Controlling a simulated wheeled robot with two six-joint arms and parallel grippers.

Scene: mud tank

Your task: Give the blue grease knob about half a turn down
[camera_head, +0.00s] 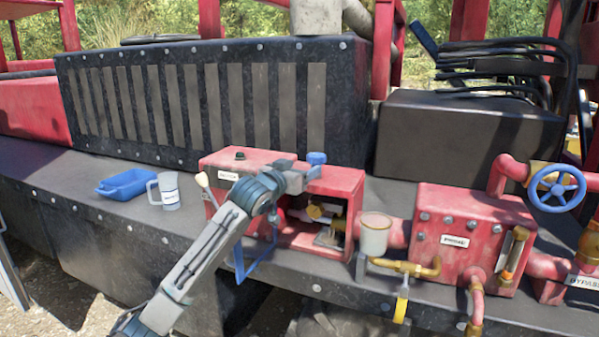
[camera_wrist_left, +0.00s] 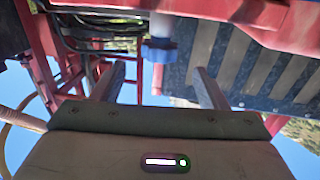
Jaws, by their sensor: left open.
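The blue grease knob (camera_head: 316,158) sits at the top right of the red box (camera_head: 335,186) in the head view. It also shows in the left wrist view as a blue knob (camera_wrist_left: 160,51), just beyond the fingertips and roughly midway between them. My left gripper (camera_head: 300,167) reaches in over the red box beside the knob. Its two fingers (camera_wrist_left: 158,75) are spread apart with nothing between them; the knob appears apart from both. My right gripper is in neither view.
A blue tray (camera_head: 127,184) and a white mug (camera_head: 168,191) stand on the dark deck at left. A pale cup (camera_head: 375,234), brass pipes and a red pump block (camera_head: 470,235) with a blue handwheel (camera_head: 557,188) are at right. A ribbed dark housing (camera_head: 215,100) rises behind.

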